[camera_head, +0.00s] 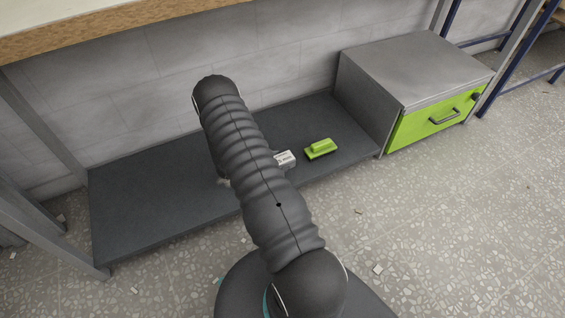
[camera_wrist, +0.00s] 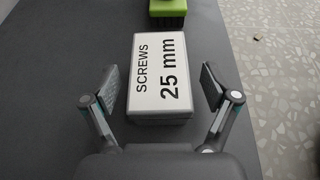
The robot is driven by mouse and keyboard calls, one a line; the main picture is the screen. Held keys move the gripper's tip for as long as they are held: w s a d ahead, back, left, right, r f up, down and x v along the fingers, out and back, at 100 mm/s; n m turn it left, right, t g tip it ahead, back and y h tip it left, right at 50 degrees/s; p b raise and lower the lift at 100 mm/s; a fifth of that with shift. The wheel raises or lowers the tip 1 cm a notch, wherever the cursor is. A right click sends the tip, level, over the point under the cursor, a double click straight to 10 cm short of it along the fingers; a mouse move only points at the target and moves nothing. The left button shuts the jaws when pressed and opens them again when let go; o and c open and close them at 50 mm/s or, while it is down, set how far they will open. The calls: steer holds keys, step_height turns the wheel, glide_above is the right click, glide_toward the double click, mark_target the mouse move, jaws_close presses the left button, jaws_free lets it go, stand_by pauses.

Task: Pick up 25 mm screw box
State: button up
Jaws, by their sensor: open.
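The 25 mm screw box (camera_wrist: 160,75) is a pale box printed "SCREWS 25 mm". It lies flat on the dark grey shelf (camera_wrist: 60,80). In the head view the box (camera_head: 286,159) shows just right of my arm, partly hidden by it. My gripper (camera_wrist: 163,85) is open in the wrist view. One finger is left of the near half of the box and the other is right of it, with a gap on both sides. In the head view my arm hides the gripper.
A green brush-like item (camera_head: 320,149) lies right of the box, and its dark bristles show beyond the box in the wrist view (camera_wrist: 167,12). A grey cabinet with a green drawer (camera_head: 436,118) stands at the shelf's right end. A wooden worktop (camera_head: 90,22) overhangs above.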

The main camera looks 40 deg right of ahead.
steer(key=shift+d, duration=0.1)
steer(key=c, duration=1.4)
steer(key=shift+c, duration=0.2)
